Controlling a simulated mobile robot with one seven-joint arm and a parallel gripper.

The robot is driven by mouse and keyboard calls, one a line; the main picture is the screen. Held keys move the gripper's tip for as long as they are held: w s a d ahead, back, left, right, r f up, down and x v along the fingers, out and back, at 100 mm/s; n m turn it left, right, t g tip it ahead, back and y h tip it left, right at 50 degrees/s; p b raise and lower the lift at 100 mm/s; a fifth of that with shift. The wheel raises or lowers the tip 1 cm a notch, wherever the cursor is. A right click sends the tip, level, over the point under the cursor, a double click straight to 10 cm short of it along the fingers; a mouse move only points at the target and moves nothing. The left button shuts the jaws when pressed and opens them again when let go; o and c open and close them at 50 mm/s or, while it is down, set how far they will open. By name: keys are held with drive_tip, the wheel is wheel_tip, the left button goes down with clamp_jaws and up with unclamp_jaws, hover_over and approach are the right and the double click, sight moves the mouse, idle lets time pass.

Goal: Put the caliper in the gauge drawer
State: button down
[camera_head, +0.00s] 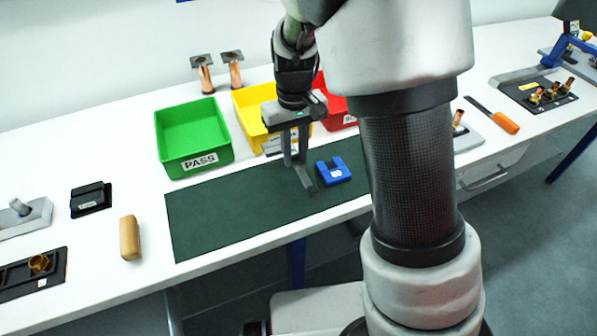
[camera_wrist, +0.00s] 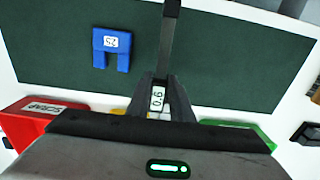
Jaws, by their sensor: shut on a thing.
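My gripper (camera_head: 292,154) is shut on the caliper (camera_head: 305,178), a dark grey bar with a jaw at its lower end, above the green mat. In the wrist view the caliper's bar (camera_wrist: 168,45) runs up from between the fingers (camera_wrist: 163,102), with a small display beside them. The fingers partly hide the caliper. I cannot tell whether its low end touches the mat. A closed drawer with a handle (camera_head: 485,178) is under the bench's front edge at right, partly behind my arm. No label on it is readable.
A blue U-shaped gauge (camera_head: 333,171) lies on the mat (camera_head: 215,215), just right of the caliper. Green (camera_head: 193,135), yellow (camera_head: 244,105) and red (camera_head: 335,112) bins stand behind. A wooden block (camera_head: 130,238) is at left. An orange-handled tool (camera_head: 500,121) lies at right.

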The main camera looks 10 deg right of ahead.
sight(295, 161)
drive_tip(key=shift+f, duration=2.7)
drive_tip(key=shift+f+b, duration=0.1)
drive_tip(key=shift+b, duration=0.2)
drive_tip(key=shift+f, duration=0.15)
drive_tip(key=c, duration=1.6)
unclamp_jaws()
drive_tip(key=shift+o, duration=0.2)
